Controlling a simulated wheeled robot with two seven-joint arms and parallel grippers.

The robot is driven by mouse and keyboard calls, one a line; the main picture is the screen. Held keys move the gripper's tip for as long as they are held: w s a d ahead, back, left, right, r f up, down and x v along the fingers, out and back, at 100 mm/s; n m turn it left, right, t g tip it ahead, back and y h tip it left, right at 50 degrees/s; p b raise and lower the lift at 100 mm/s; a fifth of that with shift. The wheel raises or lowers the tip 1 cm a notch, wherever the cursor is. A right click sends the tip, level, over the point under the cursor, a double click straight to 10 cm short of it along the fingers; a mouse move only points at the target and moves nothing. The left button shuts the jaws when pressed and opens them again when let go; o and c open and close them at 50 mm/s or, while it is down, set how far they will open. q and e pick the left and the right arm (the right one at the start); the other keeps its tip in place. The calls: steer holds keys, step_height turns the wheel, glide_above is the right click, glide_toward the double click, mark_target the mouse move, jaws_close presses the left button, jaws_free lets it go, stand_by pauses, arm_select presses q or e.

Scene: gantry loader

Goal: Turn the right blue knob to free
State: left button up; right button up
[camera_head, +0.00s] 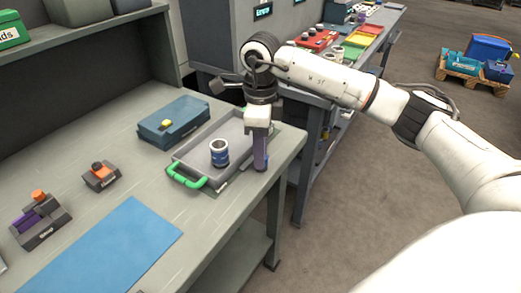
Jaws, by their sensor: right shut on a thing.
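My right gripper (259,130) points down at the right end of the workbench, beside the grey tray. It is shut on a purple upright piece (260,153), whose lower end is near the bench edge. I cannot tell if that piece touches the bench. I cannot make out a blue knob in this view. My left gripper is not in view.
The grey tray (193,155) with a green handle (187,177) holds a blue and grey ringed part (219,153). Behind it is a blue case (174,122). Small dark fixtures (101,177) and a blue mat (100,250) lie left. Another bench (307,90) stands behind.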

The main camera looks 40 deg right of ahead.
steer(key=shift+m, duration=1.3)
steer(key=o, duration=1.1)
steer(key=shift+c, duration=0.2)
step_height(320, 180, up, 10)
steer(key=shift+r, duration=0.2)
